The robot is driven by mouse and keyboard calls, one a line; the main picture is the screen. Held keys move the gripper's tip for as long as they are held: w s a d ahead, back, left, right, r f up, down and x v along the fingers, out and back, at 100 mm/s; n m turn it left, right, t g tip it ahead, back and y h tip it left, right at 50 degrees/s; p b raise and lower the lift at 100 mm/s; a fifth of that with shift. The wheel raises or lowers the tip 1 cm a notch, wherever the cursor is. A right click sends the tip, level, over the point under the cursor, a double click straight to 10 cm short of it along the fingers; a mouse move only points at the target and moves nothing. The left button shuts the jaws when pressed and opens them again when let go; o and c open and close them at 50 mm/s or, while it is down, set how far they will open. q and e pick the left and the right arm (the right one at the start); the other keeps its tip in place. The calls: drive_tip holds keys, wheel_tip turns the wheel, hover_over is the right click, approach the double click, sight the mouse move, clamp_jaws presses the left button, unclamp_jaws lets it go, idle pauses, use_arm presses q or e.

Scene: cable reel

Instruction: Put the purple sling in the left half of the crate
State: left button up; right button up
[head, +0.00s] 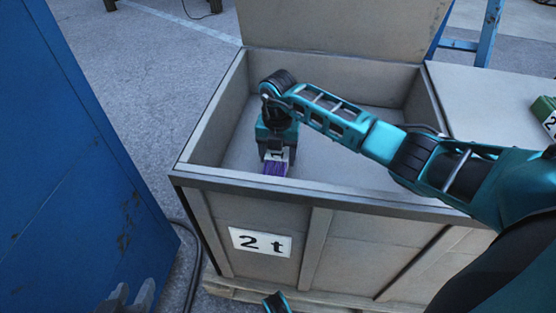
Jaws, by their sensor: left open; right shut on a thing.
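The crate (330,194) is a grey open-topped box with a "2 t" label on its front. My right arm reaches in over its front right side. My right gripper (274,160) is pointing down inside the left half, shut on the purple sling (275,169), which carries a white tag marked "1". Only a small part of the sling shows; the front wall may hide its lower end, and I cannot tell whether it touches the floor. My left gripper (132,297) is open and empty at the bottom left, outside the crate; only its grey fingertips show.
A raised lid (340,25) stands at the crate's back. A blue panel (70,160) rises close on the left. A grey surface (485,100) on the right bears a green thing (544,112) with a "2" tag. The crate's right half looks empty where visible.

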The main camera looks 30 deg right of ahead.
use_arm(q)
drive_tip(key=shift+d+f, duration=0.1)
drive_tip(key=shift+d, duration=0.1)
use_arm(e)
drive_tip(key=shift+f, duration=0.75)
drive_tip(key=shift+f, duration=0.1)
drive_tip(key=o, duration=1.3)
drive_tip(key=shift+f, duration=0.1)
drive_tip(key=shift+c, duration=0.2)
use_arm(q)
drive_tip(key=shift+a, duration=0.1)
use_arm(e)
drive_tip(key=shift+r, duration=0.4)
wheel_tip(320, 180, up, 11)
drive_tip(key=p, duration=0.3)
drive_tip(key=shift+f, duration=0.2)
use_arm(q)
drive_tip(key=shift+s+a+r+p, duration=0.2)
drive_tip(key=shift+a+r+p, duration=0.1)
drive_tip(key=shift+a+r, duration=0.4)
use_arm(e)
drive_tip(key=shift+r, duration=0.5)
use_arm(q)
drive_tip(key=shift+d, duration=0.1)
